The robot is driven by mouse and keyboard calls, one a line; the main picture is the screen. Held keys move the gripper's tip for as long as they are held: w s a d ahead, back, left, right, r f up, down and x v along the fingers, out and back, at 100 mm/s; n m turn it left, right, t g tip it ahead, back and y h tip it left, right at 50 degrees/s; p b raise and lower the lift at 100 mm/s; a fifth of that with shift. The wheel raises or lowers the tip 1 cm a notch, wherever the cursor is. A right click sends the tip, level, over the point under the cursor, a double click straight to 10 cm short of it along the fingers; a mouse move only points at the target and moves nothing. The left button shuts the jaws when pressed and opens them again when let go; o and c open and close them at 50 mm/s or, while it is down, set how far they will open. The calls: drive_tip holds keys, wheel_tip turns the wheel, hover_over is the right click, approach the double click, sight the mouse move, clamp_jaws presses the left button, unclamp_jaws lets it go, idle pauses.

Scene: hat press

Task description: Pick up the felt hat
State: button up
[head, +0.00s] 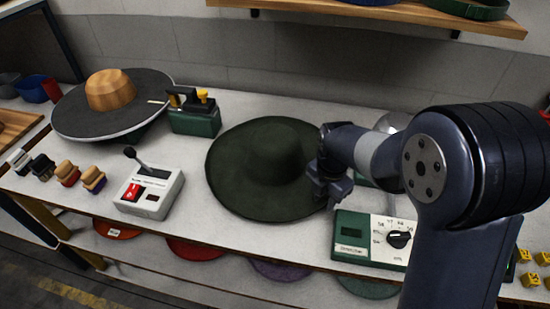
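A dark green felt hat (240,165) with a wide round brim and a low crown lies in the middle of the white table. My gripper (332,190) reaches in from the right and hangs at the right edge of the brim, covering part of it. The fingers point down and look dark and small. I cannot tell whether they are apart or closed, or whether they touch the brim.
A press with a wooden crown block (110,90) on a dark round plate stands at the left. A grey lever box (148,190), a green device (194,118) and a green dial box (372,238) surround the hat. Several brushes lie front left. A shelf (370,12) hangs above.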

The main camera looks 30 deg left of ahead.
clamp_jaws()
drive_tip(key=shift+r, duration=0.1)
idle(0.3)
wheel_tip(320, 180, up, 18)
idle(0.5)
drive_tip(key=c, duration=0.6)
unclamp_jaws()
clamp_jaws()
